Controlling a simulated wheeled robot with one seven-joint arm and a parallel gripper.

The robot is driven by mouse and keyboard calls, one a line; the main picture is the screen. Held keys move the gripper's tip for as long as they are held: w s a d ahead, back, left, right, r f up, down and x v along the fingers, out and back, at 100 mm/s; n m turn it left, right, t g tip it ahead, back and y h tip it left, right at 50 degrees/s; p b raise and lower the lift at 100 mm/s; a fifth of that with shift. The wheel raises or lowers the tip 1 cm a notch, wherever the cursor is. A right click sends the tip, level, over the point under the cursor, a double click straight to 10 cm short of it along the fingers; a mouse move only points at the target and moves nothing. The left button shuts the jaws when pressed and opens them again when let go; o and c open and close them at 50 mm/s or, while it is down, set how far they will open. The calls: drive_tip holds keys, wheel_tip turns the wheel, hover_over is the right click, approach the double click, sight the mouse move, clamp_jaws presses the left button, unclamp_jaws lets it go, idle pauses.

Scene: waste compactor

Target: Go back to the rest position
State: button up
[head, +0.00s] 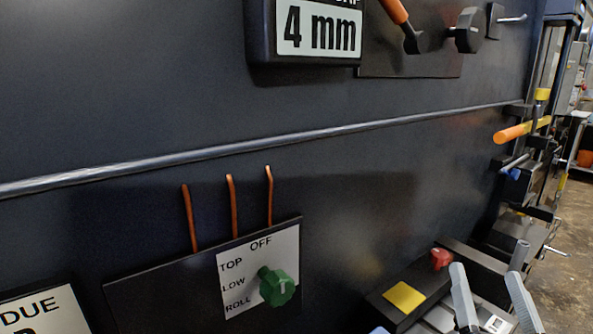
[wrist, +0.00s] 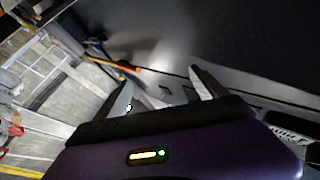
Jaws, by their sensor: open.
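My gripper (head: 486,273) shows at the lower right of the head view, its two grey fingers pointing up and apart. In the wrist view the gripper (wrist: 163,82) is open, with nothing between its fingers. In the head view it is in front of a black control box with a red knob (head: 441,259) and a yellow plate (head: 404,297). I cannot tell how far it is from them. The rest of my arm is mostly out of the head view.
A dark panel wall fills most of the head view, with a long grey rail (head: 250,145) across it. A green selector knob (head: 277,287) is at lower centre. An orange-handled lever (head: 522,131) juts out at right. Floor (head: 566,235) shows at far right.

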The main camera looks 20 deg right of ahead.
drive_tip(key=s+a+f+n+g+y, duration=0.2)
drive_tip(key=s+a+f+y, duration=0.3)
drive_tip(key=s+a+f, duration=0.4)
drive_tip(key=s+a+f+n+g+y+p, duration=0.1)
drive_tip(key=s+a+f+n+g+y, duration=0.2)
drive_tip(key=s+a+f, duration=0.6)
drive_tip(key=s+a+n+y, duration=0.2)
drive_tip(key=s, duration=0.5)
drive_tip(key=shift+a+g+p, duration=0.2)
drive_tip(key=shift+g+p, duration=0.1)
